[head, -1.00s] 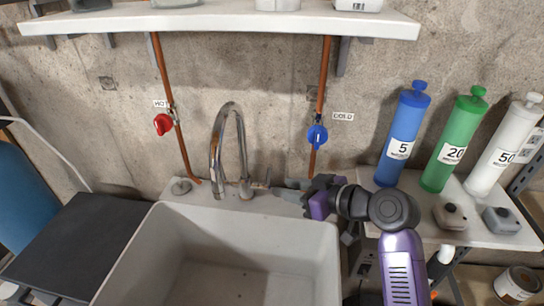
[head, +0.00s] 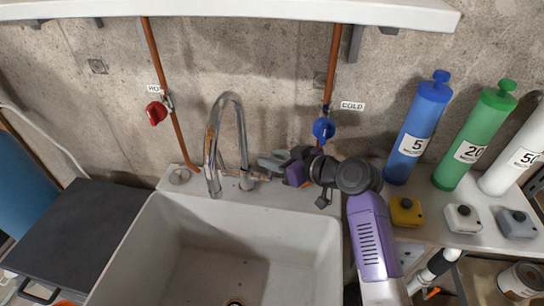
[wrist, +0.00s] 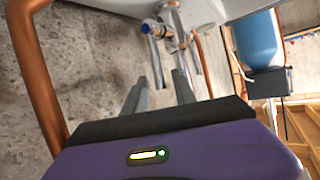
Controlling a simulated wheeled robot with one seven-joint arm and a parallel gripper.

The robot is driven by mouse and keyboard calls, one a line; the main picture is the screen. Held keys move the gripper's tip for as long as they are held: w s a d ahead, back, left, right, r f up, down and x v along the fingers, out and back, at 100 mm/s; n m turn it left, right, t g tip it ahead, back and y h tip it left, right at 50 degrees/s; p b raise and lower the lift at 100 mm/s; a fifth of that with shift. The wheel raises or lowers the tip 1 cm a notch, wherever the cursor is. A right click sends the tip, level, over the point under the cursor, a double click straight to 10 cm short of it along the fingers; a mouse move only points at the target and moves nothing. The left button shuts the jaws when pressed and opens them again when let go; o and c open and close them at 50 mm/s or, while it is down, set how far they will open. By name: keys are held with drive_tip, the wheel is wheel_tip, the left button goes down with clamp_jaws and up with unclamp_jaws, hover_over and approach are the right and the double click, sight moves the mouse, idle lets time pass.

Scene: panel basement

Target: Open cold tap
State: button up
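The blue valve handle (head: 323,128) sits on the right copper pipe, beside a COLD label (head: 352,105). The chrome sink tap (head: 228,150) stands at the back of the basin, with a short side lever (head: 260,176) on its right. My gripper (head: 268,163) is below and left of the blue handle, its fingers pointing left toward the tap base. In the wrist view my gripper (wrist: 158,88) has its fingers apart with nothing between them. Chrome tap parts with a small blue mark (wrist: 173,50) lie beyond the fingertips. I cannot tell any contact.
A red handle (head: 156,113) is on the left pipe by a HOT label. The white basin (head: 150,245) is below my gripper. Blue (head: 417,135) and green (head: 472,142) cylinders stand on the right ledge, with small boxes in front. A shelf (head: 250,12) hangs above.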

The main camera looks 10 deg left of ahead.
drive_tip(key=shift+w+a+f, duration=0.1)
drive_tip(key=shift+w+a, duration=0.05)
drive_tip(key=shift+a, duration=0.05)
clamp_jaws()
idle(1.4)
